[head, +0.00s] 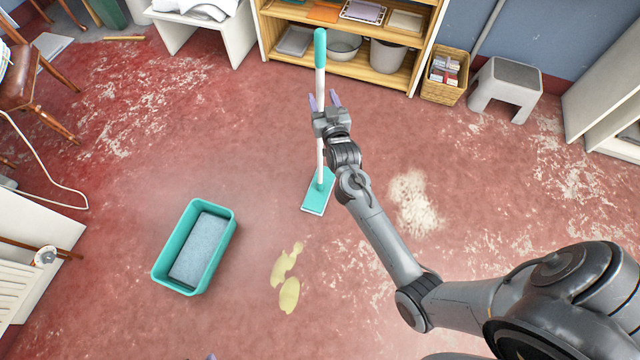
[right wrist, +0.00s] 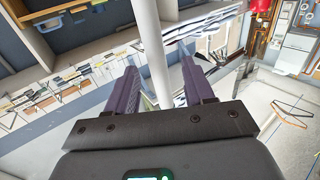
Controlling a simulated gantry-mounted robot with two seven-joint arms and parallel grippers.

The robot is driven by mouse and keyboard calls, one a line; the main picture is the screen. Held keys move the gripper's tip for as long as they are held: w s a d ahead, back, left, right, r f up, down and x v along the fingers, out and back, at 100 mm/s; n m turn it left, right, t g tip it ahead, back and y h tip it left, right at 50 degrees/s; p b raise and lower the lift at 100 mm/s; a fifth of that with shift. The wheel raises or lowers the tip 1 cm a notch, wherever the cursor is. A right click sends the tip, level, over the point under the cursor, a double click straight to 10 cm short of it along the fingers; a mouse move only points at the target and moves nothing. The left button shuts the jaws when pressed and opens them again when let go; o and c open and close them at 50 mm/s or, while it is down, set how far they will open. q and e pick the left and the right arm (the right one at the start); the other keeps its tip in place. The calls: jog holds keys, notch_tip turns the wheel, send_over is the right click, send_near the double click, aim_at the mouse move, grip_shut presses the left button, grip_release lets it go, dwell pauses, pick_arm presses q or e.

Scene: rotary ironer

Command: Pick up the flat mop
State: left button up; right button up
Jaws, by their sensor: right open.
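The flat mop stands upright on the floor, with a teal grip (head: 320,48), a white pole (head: 319,84) and a teal flat head (head: 317,194). My right gripper (head: 324,101) is open at the pole's middle height. In the right wrist view, the white pole (right wrist: 158,50) runs between the two purple fingers (right wrist: 160,82), with gaps on both sides. Part of the pole is hidden behind the gripper in the head view. Only a small purple tip, seemingly of my left gripper (head: 212,357), shows at the bottom edge; its opening is not visible.
A teal tub (head: 164,283) with a grey-blue pad inside stands left of the mop head. A wooden shelf (head: 378,78), a basket (head: 443,90) and a grey step stool (head: 507,84) stand at the back. Open red floor surrounds the mop.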

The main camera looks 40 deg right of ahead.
aim_at(321, 90)
jog(key=x, duration=0.2)
jog(key=b+x, duration=0.1)
jog(key=x, duration=0.1)
jog(key=shift+w+d+r, duration=0.25)
jog(key=shift+w+d, duration=0.05)
jog(key=c, duration=1)
jog(key=shift+r, duration=0.1)
